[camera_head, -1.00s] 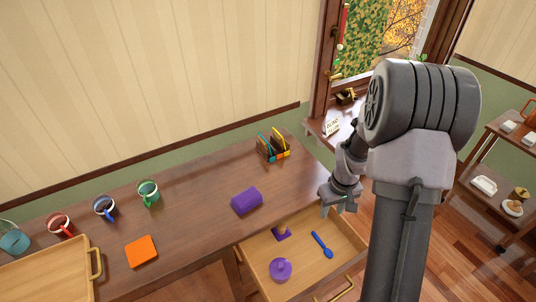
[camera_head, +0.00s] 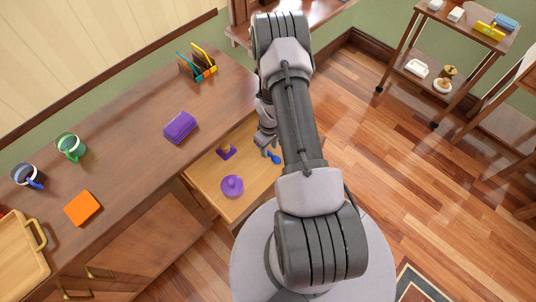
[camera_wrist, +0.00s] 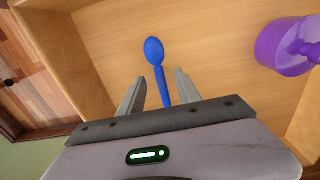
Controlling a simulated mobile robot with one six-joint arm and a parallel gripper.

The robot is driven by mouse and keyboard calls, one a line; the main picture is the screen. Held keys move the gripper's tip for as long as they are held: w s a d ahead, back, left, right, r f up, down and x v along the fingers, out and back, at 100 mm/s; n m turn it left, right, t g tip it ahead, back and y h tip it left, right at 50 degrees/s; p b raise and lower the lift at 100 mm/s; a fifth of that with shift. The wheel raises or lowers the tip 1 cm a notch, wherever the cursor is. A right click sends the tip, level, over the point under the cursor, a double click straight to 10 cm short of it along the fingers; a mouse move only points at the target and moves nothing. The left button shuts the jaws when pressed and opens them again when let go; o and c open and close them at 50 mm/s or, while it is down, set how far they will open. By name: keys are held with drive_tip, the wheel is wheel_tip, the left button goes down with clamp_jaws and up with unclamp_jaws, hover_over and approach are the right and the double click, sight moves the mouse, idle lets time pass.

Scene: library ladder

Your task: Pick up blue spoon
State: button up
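The blue spoon (camera_head: 274,157) lies in the open wooden drawer (camera_head: 222,201) of the brown table. In the wrist view the blue spoon (camera_wrist: 156,64) points its bowl away from me, and its handle runs back between the fingers. My gripper (camera_wrist: 155,92) is open, with one finger on each side of the handle and gaps showing on both sides. I cannot tell its exact height above the drawer floor. In the head view my gripper (camera_head: 268,148) is over the drawer's right part, partly hidden by my arm.
A purple box (camera_head: 181,127), an orange square (camera_head: 83,208) and mugs (camera_head: 71,147) stand on the table (camera_head: 130,130). The drawer walls border the spoon.

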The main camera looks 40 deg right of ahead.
wheel_tip(320, 180, down, 2)
drive_tip(key=shift+f, duration=0.25)
drive_tip(key=shift+r, duration=0.15)
drive_tip(key=shift+c, duration=0.9)
clamp_jaws()
drive_tip(key=shift+r, duration=0.1)
